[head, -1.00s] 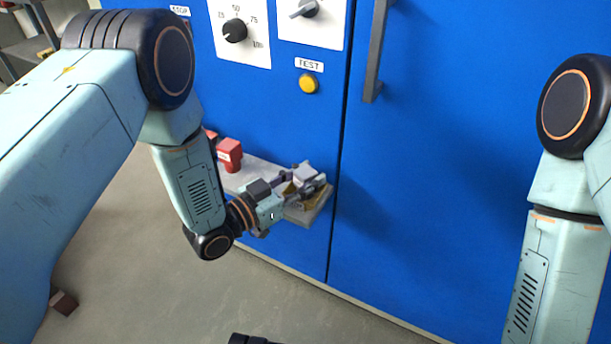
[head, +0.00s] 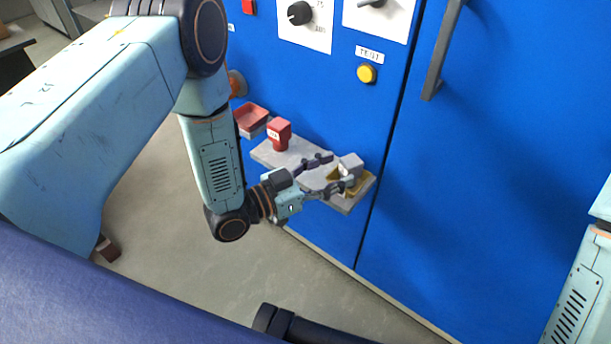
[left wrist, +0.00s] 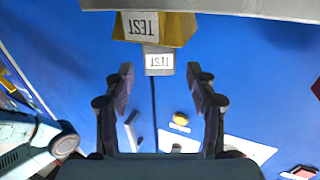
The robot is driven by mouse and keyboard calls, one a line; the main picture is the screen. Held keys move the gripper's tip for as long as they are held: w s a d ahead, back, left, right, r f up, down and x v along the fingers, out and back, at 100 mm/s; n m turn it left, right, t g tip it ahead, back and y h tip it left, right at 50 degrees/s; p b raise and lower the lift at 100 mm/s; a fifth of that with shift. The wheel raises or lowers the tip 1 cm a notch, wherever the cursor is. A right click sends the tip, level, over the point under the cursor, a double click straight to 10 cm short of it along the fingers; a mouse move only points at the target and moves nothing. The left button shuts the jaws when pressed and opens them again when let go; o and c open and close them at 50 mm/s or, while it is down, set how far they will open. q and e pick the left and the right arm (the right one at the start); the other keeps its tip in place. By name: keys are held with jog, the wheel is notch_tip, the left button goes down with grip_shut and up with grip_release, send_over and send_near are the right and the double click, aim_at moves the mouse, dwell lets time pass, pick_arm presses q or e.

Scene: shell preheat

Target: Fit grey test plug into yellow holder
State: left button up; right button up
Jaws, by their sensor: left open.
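The grey test plug (head: 350,162) sits in the yellow holder (head: 354,187) near the right end of a grey shelf. In the left wrist view, which looks upside down, the plug (left wrist: 159,64) is in line with the holder (left wrist: 182,32), and both carry TEST labels. The plug's lower part is hidden inside the holder. My left gripper (head: 338,171) is open and empty just to the left of the plug. In the wrist view its two fingers stand apart on either side, with clear gaps to the plug. My right gripper is out of view.
The grey shelf (head: 265,154) juts from a blue cabinet (head: 480,190). A red plug (head: 279,134) stands on it, left of the holder, with a red tray-like piece (head: 251,116) farther left. A yellow button (head: 367,73) and a door handle (head: 443,50) are above.

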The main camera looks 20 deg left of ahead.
pick_arm(q)
jog(key=p+v, duration=0.2)
jog(key=v, duration=0.5)
jog(key=shift+s, duration=0.15)
jog(key=s+a+f+n+g+y, duration=0.2)
jog(key=s+f+n+g+y, duration=0.35)
jog(key=s+f+y, duration=0.5)
jog(key=s+a+f+n+g+y, duration=0.1)
jog(key=s+g, duration=0.3)
jog(key=s, duration=0.4)
jog(key=s+a+f+n+g, duration=0.2)
jog(key=s+a+g, duration=0.1)
jog(key=s, duration=0.5)
jog(key=shift+a+f+g+y, duration=0.3)
jog(key=shift+a+g+y, duration=0.05)
jog(key=shift+a, duration=0.45)
jog(key=shift+s+r+n, duration=0.1)
jog(key=shift+n, duration=0.15)
